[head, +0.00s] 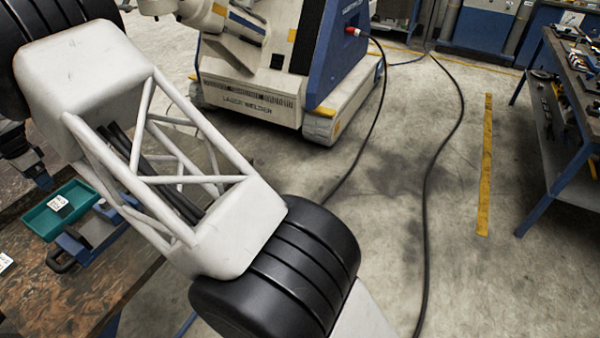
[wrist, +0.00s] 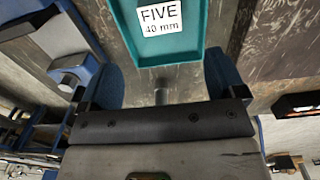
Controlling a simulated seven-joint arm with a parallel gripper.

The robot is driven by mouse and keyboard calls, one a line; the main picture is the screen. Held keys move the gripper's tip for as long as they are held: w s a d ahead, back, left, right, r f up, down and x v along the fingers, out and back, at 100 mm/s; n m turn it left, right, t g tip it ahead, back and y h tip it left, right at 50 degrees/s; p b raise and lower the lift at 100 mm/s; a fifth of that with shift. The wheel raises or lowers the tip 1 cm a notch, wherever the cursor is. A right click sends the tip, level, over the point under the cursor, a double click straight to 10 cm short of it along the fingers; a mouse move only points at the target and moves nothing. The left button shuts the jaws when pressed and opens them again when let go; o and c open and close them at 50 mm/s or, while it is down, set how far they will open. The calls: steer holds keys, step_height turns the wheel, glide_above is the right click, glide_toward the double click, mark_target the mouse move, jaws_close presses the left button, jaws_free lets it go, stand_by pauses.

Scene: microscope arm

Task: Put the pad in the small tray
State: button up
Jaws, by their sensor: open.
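A teal tray (head: 40,222) with a white label (head: 59,203) stands on the brown worktop at the left of the head view. In the wrist view the tray (wrist: 197,45) is at the top, and its label (wrist: 160,20) reads "FIVE 40 mm". My gripper (wrist: 162,75) is open, with its blue fingers spread on either side of the tray's near end. I cannot make out a pad for certain in either view.
A blue item with a black handle (head: 62,262) sits beside the tray on the worktop (head: 60,300). A white card (head: 5,262) lies at the left edge. A laser welder (head: 262,95) and a tool bench (head: 570,160) stand beyond. My arm hides part of the worktop.

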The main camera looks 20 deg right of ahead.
steer(key=s+d+r+n, duration=0.1)
steer(key=d+r, duration=0.5)
steer(key=d, duration=0.5)
steer(key=s+d+r+n, duration=0.1)
steer(key=d+r, duration=0.5)
steer(key=d, duration=0.5)
steer(key=s+d+r+n, duration=0.1)
steer(key=s+d+r, duration=0.1)
steer(key=d+r, duration=0.6)
steer(key=s+d+r+n+t, duration=0.1)
steer(key=s+d, duration=0.2)
steer(key=d, duration=0.4)
steer(key=s+d+r, duration=0.1)
steer(key=s+d, duration=0.2)
steer(key=d, duration=0.5)
steer(key=s+d+r+n+t, duration=0.1)
steer(key=s+d+r+n, duration=0.1)
steer(key=s+d, duration=1.25)
steer(key=s+d+f+n, duration=0.1)
steer(key=s+d+f, duration=0.2)
steer(key=s, duration=0.6)
steer(key=s+d+f+n, duration=0.1)
steer(key=s+d+f, duration=0.2)
steer(key=s+d, duration=0.5)
steer(key=shift+s+d+n+t, duration=0.2)
steer(key=shift+s+n+t, duration=0.1)
steer(key=shift+s, duration=0.85)
